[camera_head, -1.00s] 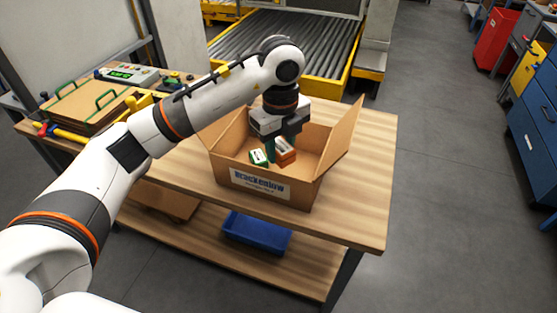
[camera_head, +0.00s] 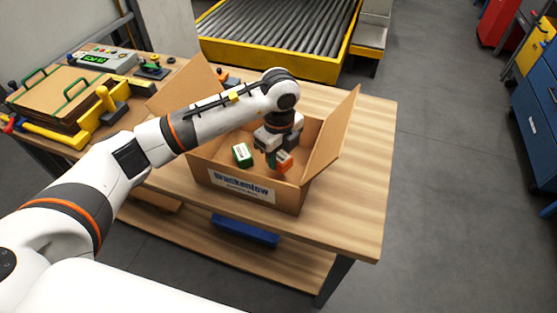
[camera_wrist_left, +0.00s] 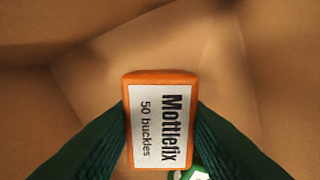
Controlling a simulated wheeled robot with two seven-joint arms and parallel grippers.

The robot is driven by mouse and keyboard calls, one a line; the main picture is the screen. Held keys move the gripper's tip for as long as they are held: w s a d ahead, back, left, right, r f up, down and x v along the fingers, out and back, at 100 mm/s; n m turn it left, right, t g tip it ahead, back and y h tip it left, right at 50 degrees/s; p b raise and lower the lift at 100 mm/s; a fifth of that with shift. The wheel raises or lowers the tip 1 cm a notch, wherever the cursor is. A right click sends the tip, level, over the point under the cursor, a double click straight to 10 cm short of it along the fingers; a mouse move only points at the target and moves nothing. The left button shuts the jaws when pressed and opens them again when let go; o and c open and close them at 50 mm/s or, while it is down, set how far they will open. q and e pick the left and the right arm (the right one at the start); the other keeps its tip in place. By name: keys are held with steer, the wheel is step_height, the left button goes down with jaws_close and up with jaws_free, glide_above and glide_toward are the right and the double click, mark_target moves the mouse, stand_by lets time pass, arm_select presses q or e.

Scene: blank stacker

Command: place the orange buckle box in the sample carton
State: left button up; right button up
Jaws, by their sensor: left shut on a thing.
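The orange buckle box (camera_head: 285,163) has a white label reading "Mottlefix 50 buckles", clear in the left wrist view (camera_wrist_left: 160,122). My left gripper (camera_head: 277,160) is shut on it, with a green finger on either side of the box. It holds the box inside the open sample carton (camera_head: 243,190), toward the carton's right side. In the wrist view the carton's brown walls surround the box. I cannot tell whether the box touches the carton floor. My right gripper is not in view.
A green and white box (camera_head: 242,155) lies in the carton, left of my gripper; part of it shows in the wrist view (camera_wrist_left: 190,174). The carton's flaps stand open. Tools and a clipboard stack (camera_head: 65,100) are at the left. The table's right side is clear.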

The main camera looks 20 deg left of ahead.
mark_target(279, 164)
arm_select(q)
step_height(279, 164, down, 3)
steer(key=shift+r, duration=0.1)
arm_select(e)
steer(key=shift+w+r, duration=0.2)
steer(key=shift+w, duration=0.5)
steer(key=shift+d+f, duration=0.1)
arm_select(q)
steer(key=o, duration=1.1)
steer(key=shift+c, duration=0.2)
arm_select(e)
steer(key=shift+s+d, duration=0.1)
arm_select(q)
steer(key=shift+r, duration=0.2)
step_height(279, 164, up, 12)
steer(key=shift+f+b, duration=0.15)
steer(key=shift+b, duration=0.2)
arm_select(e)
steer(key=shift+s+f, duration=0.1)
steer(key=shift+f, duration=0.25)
